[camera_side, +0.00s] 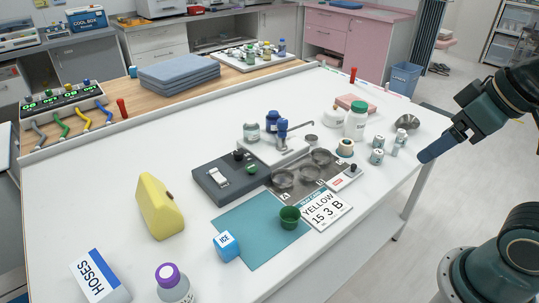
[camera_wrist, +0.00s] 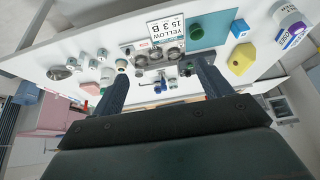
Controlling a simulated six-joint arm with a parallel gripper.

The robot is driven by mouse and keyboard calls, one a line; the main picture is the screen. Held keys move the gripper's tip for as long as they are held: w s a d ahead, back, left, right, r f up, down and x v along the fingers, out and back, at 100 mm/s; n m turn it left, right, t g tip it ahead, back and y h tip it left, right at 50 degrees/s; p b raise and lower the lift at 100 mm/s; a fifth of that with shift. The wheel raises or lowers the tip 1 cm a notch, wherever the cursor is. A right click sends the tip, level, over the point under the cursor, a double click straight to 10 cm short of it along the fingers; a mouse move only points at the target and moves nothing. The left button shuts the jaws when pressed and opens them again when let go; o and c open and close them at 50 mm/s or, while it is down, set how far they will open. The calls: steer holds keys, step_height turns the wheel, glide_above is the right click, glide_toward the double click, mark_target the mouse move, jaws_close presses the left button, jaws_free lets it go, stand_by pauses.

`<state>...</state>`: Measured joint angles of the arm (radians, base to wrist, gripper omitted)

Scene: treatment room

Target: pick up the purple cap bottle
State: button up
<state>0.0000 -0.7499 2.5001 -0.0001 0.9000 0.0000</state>
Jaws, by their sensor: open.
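The purple cap bottle (camera_side: 178,291) stands at the near left edge of the white table, with a white body and a purple cap. The lower part of the bottle is cut off by the picture's bottom edge. In the wrist view it shows at the top right corner (camera_wrist: 289,20). My gripper (camera_side: 426,157) is above the table's right edge in the side view, far from the bottle. In the wrist view its two dark fingers (camera_wrist: 163,66) are spread apart with nothing held between them.
A HOSES box (camera_side: 99,277) and a yellow block (camera_side: 160,207) stand near the bottle. A blue ICE cube (camera_side: 226,247) and a green cup (camera_side: 289,218) are on the teal mat (camera_side: 258,249). Devices and several jars crowd the table's middle and right. The left tabletop is mostly clear.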

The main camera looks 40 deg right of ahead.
steer(key=shift+w, duration=0.1)
steer(key=w+a+r+n+y, duration=0.1)
steer(key=w+a+r+n, duration=0.1)
steer(key=w+a+n, duration=0.35)
steer(key=n+g+y, duration=0.3)
steer(key=n+g, duration=0.1)
steer(key=n, duration=0.4)
glide_above(169, 271)
steer(key=s+d, duration=0.2)
steer(key=d, duration=0.2)
step_height(169, 271, down, 12)
steer(key=shift+x, duration=4.45)
steer(key=shift+w+a, duration=0.2)
steer(key=shift+x, duration=2.5)
